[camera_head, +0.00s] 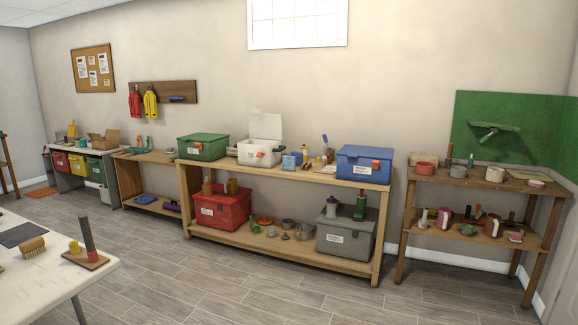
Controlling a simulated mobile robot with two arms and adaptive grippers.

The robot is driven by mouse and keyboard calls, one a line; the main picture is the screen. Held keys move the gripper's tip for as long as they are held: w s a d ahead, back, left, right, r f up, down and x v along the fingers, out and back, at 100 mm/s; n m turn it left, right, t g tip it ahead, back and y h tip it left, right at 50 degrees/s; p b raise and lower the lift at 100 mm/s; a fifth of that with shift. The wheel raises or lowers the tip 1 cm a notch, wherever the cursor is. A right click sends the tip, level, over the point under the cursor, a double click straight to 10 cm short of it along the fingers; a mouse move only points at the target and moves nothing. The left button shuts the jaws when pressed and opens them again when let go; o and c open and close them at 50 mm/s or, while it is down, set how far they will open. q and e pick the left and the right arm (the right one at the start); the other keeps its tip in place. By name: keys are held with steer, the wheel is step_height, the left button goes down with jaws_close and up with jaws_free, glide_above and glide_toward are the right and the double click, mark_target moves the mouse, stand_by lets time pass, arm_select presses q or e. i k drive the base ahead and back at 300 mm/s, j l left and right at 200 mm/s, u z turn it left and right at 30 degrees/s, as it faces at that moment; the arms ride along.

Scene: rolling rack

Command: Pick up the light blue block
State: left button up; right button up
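A small light blue object, likely the light blue block (289,162), sits on the top of the long wooden rack (325,178) in the middle of the head view. It stands between the white box (259,155) and the blue box (363,164). It is too small to make out its markings clearly. Neither of my grippers is in view.
Small items and bottles (325,150) stand just right of the light blue object. A green box (203,147) is at the rack's left end. A white table (50,265) is at the near left. A second wooden rack (478,179) stands right. The floor between is clear.

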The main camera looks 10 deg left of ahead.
mark_target(288, 161)
steer(key=i+j+u, duration=0.15)
steer(key=i+u, duration=0.15)
steer(key=i, duration=0.2)
steer(key=i+u, duration=0.35)
steer(key=i, duration=1.75)
